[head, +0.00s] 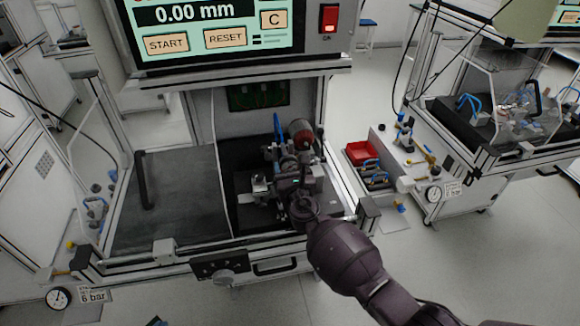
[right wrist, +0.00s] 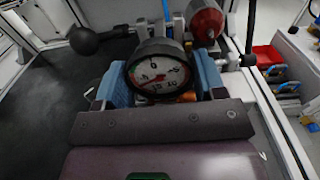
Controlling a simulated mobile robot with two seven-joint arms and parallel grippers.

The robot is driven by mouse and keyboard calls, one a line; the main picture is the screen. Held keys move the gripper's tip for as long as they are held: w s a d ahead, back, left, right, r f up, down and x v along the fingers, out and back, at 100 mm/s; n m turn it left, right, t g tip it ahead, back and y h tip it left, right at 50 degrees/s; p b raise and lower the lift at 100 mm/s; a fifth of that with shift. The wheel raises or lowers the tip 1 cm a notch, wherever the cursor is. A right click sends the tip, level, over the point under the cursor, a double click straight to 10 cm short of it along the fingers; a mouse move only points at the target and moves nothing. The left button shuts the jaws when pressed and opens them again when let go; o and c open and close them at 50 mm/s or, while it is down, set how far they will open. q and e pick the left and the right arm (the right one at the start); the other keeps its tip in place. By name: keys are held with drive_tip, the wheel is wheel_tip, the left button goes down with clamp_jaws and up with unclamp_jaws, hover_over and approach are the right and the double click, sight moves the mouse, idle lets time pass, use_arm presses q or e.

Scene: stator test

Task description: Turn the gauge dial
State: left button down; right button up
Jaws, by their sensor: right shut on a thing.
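The gauge dial (right wrist: 158,74) is a round white face with a red needle in a black rim, in the middle of the right wrist view. My right gripper (right wrist: 163,84) has its two blue finger pads on the left and right sides of the dial and is shut on it. In the head view my right gripper (head: 292,178) reaches into the test station from the lower right. It and my wrist hide the dial there. My left gripper is not in view.
A red cylinder (right wrist: 206,20) stands just behind the dial, and a black ball-ended handle (right wrist: 88,40) sticks out to its left. The screen (head: 215,28) above the station reads 0.00 mm. The dark plate (head: 175,205) at the left is mostly bare. A red bin (head: 361,152) stands right of the station.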

drive_tip(key=shift+n, duration=2.2)
drive_tip(key=o, duration=0.6)
drive_tip(key=shift+o, duration=0.2)
drive_tip(key=s+d, duration=0.2)
drive_tip(key=s, duration=0.8)
drive_tip(key=shift+s, duration=0.3)
